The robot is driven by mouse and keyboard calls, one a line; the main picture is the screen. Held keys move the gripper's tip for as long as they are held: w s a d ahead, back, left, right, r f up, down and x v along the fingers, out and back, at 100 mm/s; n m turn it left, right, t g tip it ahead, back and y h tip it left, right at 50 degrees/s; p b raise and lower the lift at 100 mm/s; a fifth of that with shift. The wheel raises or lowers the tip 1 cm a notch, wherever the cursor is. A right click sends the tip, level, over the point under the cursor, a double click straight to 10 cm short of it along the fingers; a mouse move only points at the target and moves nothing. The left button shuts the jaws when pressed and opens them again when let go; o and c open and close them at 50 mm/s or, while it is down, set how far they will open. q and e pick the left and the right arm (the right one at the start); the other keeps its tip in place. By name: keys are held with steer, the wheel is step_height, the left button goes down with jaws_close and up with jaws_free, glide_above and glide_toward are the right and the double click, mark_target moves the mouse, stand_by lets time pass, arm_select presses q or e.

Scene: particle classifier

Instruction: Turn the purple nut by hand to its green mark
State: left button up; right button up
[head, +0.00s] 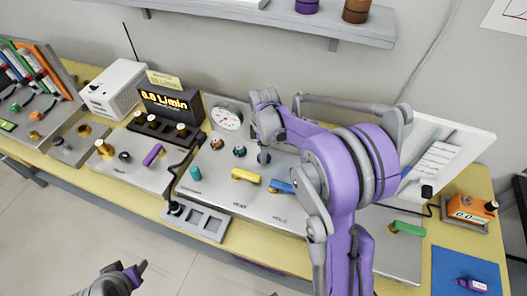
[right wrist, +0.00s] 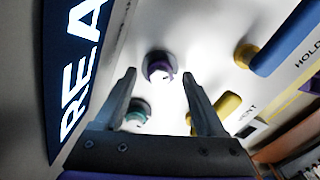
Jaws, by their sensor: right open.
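The purple nut (right wrist: 160,66) shows in the right wrist view as a short round purple fitting on the pale panel. It lies just beyond and between the two fingertips of my right gripper (right wrist: 159,84); the fingers are apart and do not appear to touch it. In the head view my right gripper (head: 265,138) reaches down over the panel and largely hides the nut. I cannot make out a green mark. My left gripper (head: 138,270) is at the lower left of the head view, off the bench, too small to read its jaws.
A teal nut (right wrist: 138,112) sits beside the purple one. A yellow handle (head: 245,175) and a blue handle (head: 281,187) stand nearby on the panel. A gauge (head: 226,117) stands behind, with a lit flow display (head: 165,103) left of it. A shelf (head: 250,22) hangs above.

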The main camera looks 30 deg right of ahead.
steer(key=shift+f, duration=0.25)
jaws_close()
steer(key=shift+m, duration=0.3)
